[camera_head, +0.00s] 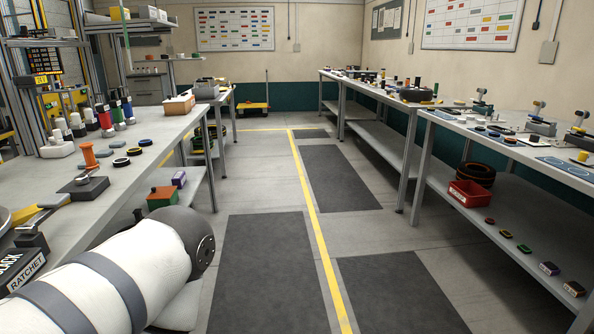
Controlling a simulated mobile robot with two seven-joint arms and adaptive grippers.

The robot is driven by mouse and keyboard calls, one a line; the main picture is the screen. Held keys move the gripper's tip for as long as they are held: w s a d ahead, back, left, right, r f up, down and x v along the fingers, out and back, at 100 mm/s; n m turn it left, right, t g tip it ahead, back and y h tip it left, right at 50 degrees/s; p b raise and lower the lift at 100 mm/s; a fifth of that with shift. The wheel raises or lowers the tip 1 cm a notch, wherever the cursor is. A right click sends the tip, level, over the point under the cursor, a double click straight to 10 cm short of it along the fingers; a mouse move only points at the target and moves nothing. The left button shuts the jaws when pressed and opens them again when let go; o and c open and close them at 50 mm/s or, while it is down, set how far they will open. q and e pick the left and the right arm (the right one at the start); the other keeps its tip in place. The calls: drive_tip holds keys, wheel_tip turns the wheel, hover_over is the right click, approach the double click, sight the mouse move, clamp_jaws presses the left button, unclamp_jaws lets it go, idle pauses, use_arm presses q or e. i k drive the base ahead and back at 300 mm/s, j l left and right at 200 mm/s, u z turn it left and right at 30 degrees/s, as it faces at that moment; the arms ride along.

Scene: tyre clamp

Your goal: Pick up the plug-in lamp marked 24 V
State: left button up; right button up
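No lamp marked 24 V can be made out; markings on the small parts are too small to read. Several small parts lie on the right bench's lower shelf, including a purple block (549,268), a brown block (574,289) and a green piece (524,248). A purple box (179,179) and a green and orange box (161,197) sit on the left bench's lower shelf. My white left arm comes in from the lower left, over the left bench's near end. Neither gripper is in view.
The left bench (135,165) holds bottles, rings and an orange spool (88,155). The right bench (470,124) carries clamps and small parts, with a red bin (470,193) and tyres (476,175) below. The aisle between, with dark mats (262,270) and a yellow line, is clear.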

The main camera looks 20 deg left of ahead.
sight(78, 129)
drive_tip(key=i+j+u, duration=0.25)
drive_tip(key=i+u, duration=0.2)
drive_tip(key=i, duration=0.65)
drive_tip(key=i+l+u, duration=0.15)
drive_tip(key=i+u, duration=0.3)
drive_tip(key=i, duration=0.65)
drive_tip(key=i+z, duration=0.25)
drive_tip(key=z, duration=0.2)
drive_tip(key=i+j+z, duration=0.2)
drive_tip(key=z, duration=0.3)
drive_tip(key=i+j+z, duration=0.2)
drive_tip(key=z, duration=0.25)
drive_tip(key=i+j+z, duration=0.1)
drive_tip(key=j+z, duration=0.2)
drive_tip(key=z, duration=8.4)
